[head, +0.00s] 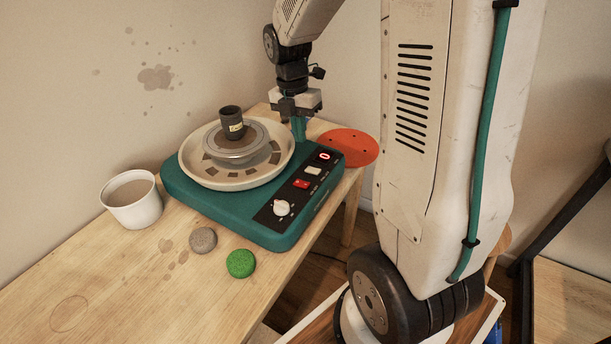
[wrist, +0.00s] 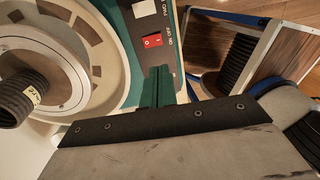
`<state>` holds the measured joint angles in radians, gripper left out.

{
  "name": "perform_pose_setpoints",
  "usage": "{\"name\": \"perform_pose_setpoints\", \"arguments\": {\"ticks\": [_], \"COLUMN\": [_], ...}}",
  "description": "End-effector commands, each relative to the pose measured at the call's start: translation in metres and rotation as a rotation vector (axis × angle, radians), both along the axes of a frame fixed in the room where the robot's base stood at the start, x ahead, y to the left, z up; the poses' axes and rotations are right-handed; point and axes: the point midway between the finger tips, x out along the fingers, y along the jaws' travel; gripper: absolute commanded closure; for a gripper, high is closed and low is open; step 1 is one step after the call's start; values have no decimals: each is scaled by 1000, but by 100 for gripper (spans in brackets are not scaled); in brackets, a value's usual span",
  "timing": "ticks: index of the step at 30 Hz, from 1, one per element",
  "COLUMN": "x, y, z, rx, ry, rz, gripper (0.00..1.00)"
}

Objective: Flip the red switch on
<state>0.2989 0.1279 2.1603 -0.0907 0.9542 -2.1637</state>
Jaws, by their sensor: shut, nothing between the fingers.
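The red switch (head: 301,183) is set in the black control panel (head: 267,214) on the front of a teal pottery wheel (head: 183,193). It also shows in the wrist view (wrist: 152,40), beside an "ON OFF" label. I cannot tell clearly which way it is tipped. My gripper (head: 299,136) points down at the far end of the wheel's body, beyond the switch in the head view. Its teal fingers (wrist: 157,72) are together and empty. In the wrist view their tips show just below the switch, apart from it.
A dark cup (head: 231,122) stands on the wheel head. A white bucket (head: 132,205), grey sponge (head: 203,240) and green sponge (head: 241,264) are on the table.

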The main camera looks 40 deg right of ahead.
Motion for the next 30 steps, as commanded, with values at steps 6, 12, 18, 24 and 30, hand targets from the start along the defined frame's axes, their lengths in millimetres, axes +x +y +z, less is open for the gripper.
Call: {"name": "perform_pose_setpoints", "arguments": {"ticks": [6, 12, 18, 24, 30], "x": [0, -1, -6, -11, -15], "y": [0, 0, -1, -3, -5], "z": [1, -9, -44, -88, -121], "rx": [0, 0, 2, 2, 0], "ry": [-1, 0, 4, 4, 1], "rz": [0, -1, -1, -2, -2], "gripper": [100, 100, 100, 100, 100]}}
